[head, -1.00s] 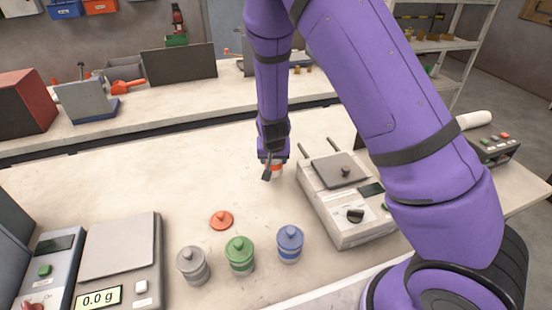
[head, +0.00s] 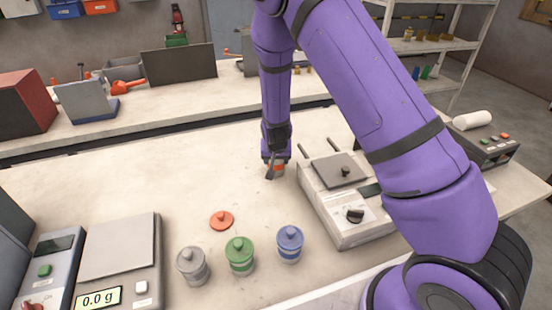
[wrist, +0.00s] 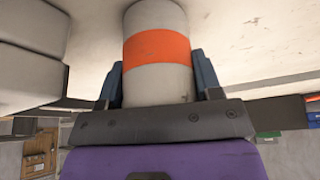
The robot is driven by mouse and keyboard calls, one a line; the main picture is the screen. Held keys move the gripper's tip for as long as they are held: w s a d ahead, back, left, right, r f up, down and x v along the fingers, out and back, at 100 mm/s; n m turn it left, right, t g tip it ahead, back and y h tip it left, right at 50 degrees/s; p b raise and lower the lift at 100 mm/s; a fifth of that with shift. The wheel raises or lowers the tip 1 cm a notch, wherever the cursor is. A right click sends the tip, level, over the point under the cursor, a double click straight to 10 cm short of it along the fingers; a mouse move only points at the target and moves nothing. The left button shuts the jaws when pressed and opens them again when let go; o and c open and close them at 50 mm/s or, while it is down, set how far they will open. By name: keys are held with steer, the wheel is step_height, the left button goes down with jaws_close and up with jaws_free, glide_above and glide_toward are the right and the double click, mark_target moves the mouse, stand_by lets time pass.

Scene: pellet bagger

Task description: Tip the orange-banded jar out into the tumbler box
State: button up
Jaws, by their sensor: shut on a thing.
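My gripper (head: 275,165) is shut on the orange-banded jar (wrist: 157,50), a pale jar with a wide orange band. In the wrist view both fingers press its sides. In the head view my gripper hides most of the jar, just left of a white machine. Whether the jar touches the bench or how far it tilts I cannot tell. The white machine (head: 358,228), with a dial and a grey knobbed lid on top, looks like the tumbler box. The jar is beside it, not over it. A loose orange lid (head: 221,220) lies on the bench.
A scale (head: 120,250) reading 0.0 g is at left. A control box (head: 485,145) is at right. The bench's middle left is clear.

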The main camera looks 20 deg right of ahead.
steer(key=shift+f, duration=0.1)
steer(key=o, duration=1.2)
steer(key=shift+c, duration=0.2)
steer(key=s+d+r+y, duration=0.1)
steer(key=s+r, duration=0.4)
steer(key=r, duration=0.5)
steer(key=s+d+r+n+y, duration=0.1)
steer(key=s+r, duration=0.5)
steer(key=r, duration=0.5)
steer(key=s+d+r+y, duration=0.1)
steer(key=s+r, duration=0.4)
steer(key=r, duration=0.5)
steer(key=s+d+r+n, duration=0.1)
steer(key=s+r, duration=0.4)
steer(key=s, duration=0.5)
steer(key=s+d+r+n+h, duration=0.1)
steer(key=s+r, duration=0.4)
steer(key=s, duration=0.5)
steer(key=shift+s+d+n+t+h, duration=0.3)
steer(key=shift+d+t, duration=0.1)
steer(key=shift+d, duration=0.5)
